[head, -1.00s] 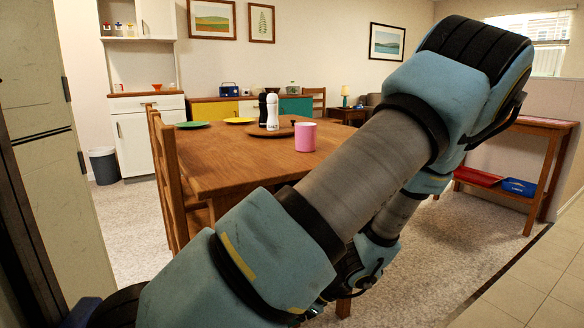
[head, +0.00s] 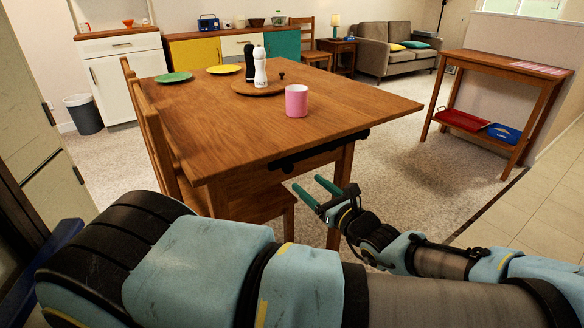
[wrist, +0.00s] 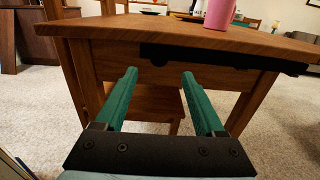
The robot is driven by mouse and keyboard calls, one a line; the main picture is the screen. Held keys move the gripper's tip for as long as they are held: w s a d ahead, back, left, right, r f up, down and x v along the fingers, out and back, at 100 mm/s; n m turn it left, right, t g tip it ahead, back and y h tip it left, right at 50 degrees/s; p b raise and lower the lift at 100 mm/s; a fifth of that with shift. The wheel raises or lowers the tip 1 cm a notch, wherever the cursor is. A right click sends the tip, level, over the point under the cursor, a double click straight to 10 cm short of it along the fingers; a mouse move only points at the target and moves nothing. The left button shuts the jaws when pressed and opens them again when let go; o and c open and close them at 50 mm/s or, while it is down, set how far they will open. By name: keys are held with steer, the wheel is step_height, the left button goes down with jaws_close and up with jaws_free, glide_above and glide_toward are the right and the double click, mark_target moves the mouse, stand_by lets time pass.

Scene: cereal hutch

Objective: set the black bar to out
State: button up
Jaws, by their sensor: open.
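The black bar (head: 318,150) runs along the near edge of the wooden table (head: 232,140), just under the tabletop. It also shows in the wrist view (wrist: 215,58), close below the table's edge. My gripper (head: 311,188) is in front of and below the bar, apart from it. Its two green fingers are spread and point toward the table. In the wrist view the fingers (wrist: 160,80) are open with nothing between them, and the bar lies beyond their tips.
A pink cup (head: 296,101) stands on the table near the bar's side. A wooden chair (head: 165,150) is tucked in at the table's left. A side table (head: 500,75) with red and blue trays stands at the right. Carpet between them is clear.

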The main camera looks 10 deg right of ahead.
mark_target(289, 169)
steer(key=x, duration=0.8)
steer(key=shift+a+p, duration=0.1)
steer(key=shift+p, duration=0.2)
steer(key=shift+f, duration=0.1)
jaws_close()
stand_by(0.9)
